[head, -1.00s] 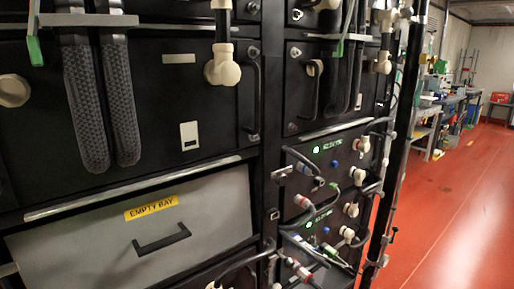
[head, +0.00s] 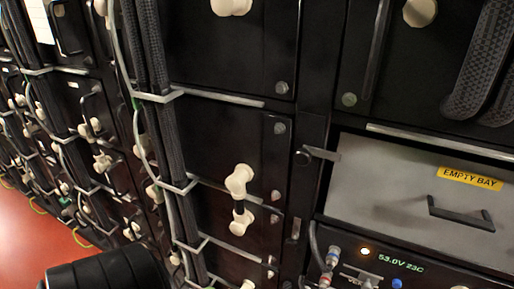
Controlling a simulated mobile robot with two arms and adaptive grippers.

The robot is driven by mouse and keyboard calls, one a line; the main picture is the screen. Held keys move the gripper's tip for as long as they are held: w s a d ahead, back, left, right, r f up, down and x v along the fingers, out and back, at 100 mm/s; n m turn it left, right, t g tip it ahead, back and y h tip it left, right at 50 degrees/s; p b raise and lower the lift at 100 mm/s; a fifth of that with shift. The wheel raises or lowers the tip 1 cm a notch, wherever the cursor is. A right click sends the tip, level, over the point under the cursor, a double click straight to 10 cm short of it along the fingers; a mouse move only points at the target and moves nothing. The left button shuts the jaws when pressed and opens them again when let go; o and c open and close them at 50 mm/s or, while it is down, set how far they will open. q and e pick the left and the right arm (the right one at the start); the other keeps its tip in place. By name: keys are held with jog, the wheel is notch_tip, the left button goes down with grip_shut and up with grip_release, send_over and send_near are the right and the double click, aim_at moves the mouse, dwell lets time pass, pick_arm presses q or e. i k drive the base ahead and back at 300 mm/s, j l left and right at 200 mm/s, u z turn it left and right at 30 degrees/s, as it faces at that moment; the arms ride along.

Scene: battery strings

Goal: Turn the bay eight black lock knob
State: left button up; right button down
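No bay number is legible in the head view, so I cannot tell which knob is bay eight's. A small dark knob (head: 303,157) sits on the black rack post, beside a short grey bar (head: 322,152) that reaches over the left edge of the grey empty-bay panel (head: 390,205). Round dull-green bolt heads (head: 349,99) sit on the black module fronts nearby.
Cream pipe fittings (head: 240,180) stick out from the black fronts. Thick black cables (head: 170,130) run down the rack on the left. A lit module (head: 400,260) is below the empty bay. Red floor (head: 40,235) shows at lower left.

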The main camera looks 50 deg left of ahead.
aim_at(291, 244)
jog(key=u, duration=1.2)
